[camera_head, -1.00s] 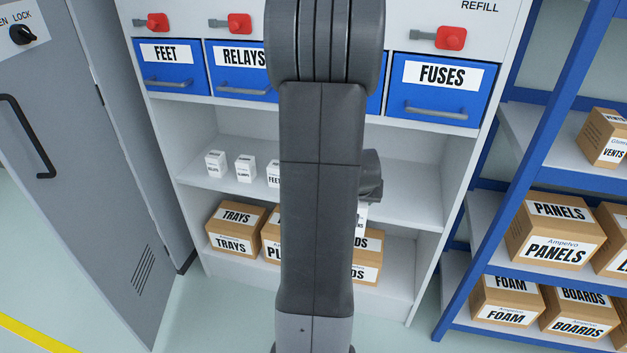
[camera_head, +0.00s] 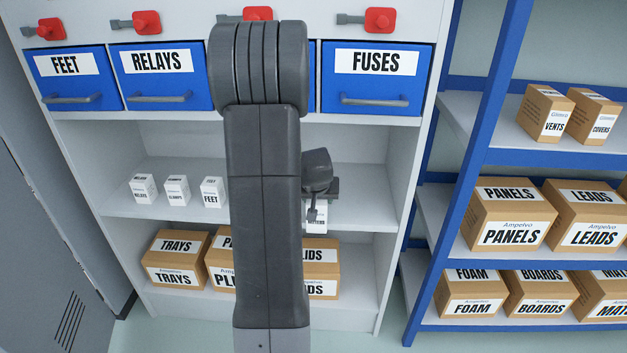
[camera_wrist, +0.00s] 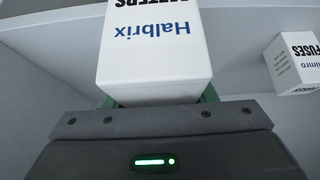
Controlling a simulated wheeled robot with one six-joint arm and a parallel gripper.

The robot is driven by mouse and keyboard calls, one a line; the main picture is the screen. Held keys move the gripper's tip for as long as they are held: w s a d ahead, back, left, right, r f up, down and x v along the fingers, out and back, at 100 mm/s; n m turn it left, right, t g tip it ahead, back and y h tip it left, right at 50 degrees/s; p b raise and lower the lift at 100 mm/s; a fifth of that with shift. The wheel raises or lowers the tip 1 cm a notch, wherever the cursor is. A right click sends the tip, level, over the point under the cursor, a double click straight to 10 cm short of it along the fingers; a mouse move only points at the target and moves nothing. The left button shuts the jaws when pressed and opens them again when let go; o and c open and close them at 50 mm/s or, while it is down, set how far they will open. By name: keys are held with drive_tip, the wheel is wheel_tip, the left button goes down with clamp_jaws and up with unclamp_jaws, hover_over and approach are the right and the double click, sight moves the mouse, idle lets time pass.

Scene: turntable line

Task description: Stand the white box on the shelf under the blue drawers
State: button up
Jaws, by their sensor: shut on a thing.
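The white box (camera_wrist: 155,52), marked Halbrix, is between my gripper's (camera_wrist: 158,97) green fingers, its lettering upside down in the wrist view. In the head view a small part of this box (camera_head: 316,219) shows right of my arm, in front of or over the white shelf (camera_head: 368,208) under the blue drawers (camera_head: 378,92). My gripper (camera_head: 317,195) is shut on the box and partly hidden by my arm. I cannot tell whether the box touches the shelf.
Small white boxes marked RELAYS (camera_head: 143,188), CLAMPS (camera_head: 176,190) and FEET (camera_head: 212,192) stand left on that shelf. A FUSES box (camera_wrist: 295,63) stands right in the wrist view. Cartons like TRAYS (camera_head: 175,258) fill the lower shelf. A blue rack (camera_head: 470,165) stands to the right.

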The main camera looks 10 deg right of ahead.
drive_tip(key=w, duration=0.2)
drive_tip(key=w+d, duration=0.1)
drive_tip(key=w, duration=0.2)
drive_tip(key=shift+w+d, duration=0.3)
drive_tip(key=shift+w, duration=0.1)
drive_tip(key=w, duration=0.1)
drive_tip(key=w+d, duration=0.1)
drive_tip(key=w, duration=0.1)
drive_tip(key=shift+w, duration=0.15)
drive_tip(key=shift+f, duration=0.75)
drive_tip(key=shift+f, duration=0.15)
drive_tip(key=o, duration=1.2)
